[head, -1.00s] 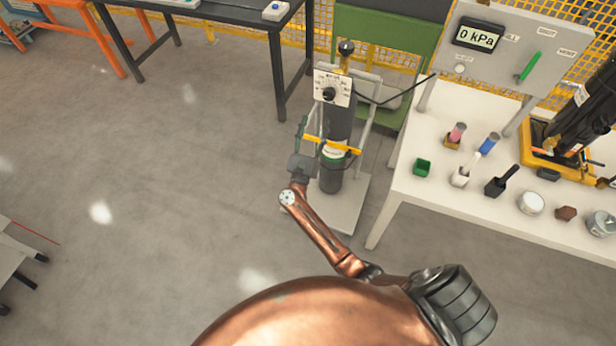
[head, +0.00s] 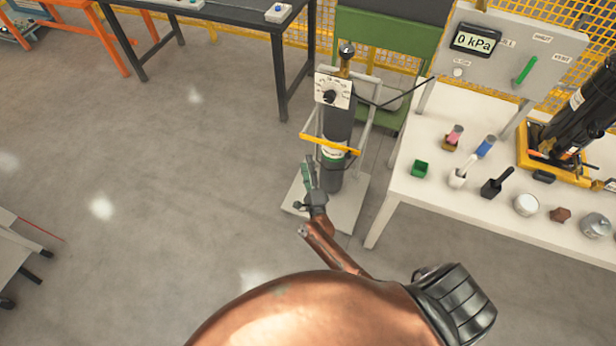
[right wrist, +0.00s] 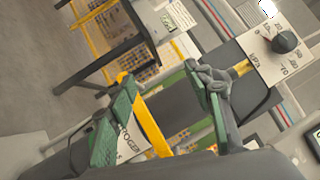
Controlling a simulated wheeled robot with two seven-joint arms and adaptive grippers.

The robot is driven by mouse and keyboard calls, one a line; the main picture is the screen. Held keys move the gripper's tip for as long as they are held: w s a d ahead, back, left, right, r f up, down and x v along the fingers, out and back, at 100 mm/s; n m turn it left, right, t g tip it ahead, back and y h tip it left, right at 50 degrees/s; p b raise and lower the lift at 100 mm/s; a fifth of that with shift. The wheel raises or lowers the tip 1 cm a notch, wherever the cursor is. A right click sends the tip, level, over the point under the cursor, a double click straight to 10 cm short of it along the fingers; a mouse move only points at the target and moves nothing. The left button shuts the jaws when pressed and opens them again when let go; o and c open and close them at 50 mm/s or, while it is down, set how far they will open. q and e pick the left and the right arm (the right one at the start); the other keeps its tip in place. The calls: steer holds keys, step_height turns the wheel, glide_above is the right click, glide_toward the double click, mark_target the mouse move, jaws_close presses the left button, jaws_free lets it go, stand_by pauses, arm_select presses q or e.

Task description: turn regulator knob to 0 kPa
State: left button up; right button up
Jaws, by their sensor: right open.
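The black regulator knob (head: 329,96) sits on a white dial plate (head: 345,87) at the top of the gas cylinder (head: 338,125). In the right wrist view the knob (right wrist: 286,41) shows at the upper right, with kPa marks around it. The display (head: 476,40) on the grey panel reads 0 kPa. My right gripper (head: 306,168) is open and empty, beside the lower cylinder and apart from the knob. In the right wrist view its two green fingers (right wrist: 165,115) stand spread. My left gripper does not show.
The cylinder stands on a pale trolley (head: 345,213) with a yellow strap (head: 331,145). A white table (head: 400,205) at the right holds several small items. A black bench (head: 225,14) stands behind.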

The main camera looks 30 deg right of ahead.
steer(key=shift+s+a+f+n+g+y, duration=0.15)
steer(key=shift+s+f+n+y, duration=0.15)
steer(key=shift+f+n, duration=0.4)
steer(key=shift+s+a+f+n+g+y, duration=0.1)
steer(key=shift+s+f+n+y, duration=0.2)
steer(key=shift+f, duration=0.65)
steer(key=shift+s+a+f+n+g+y, duration=0.2)
steer(key=shift+s+f+n, duration=0.2)
steer(key=shift+f+n, duration=0.3)
steer(key=shift+f, duration=0.1)
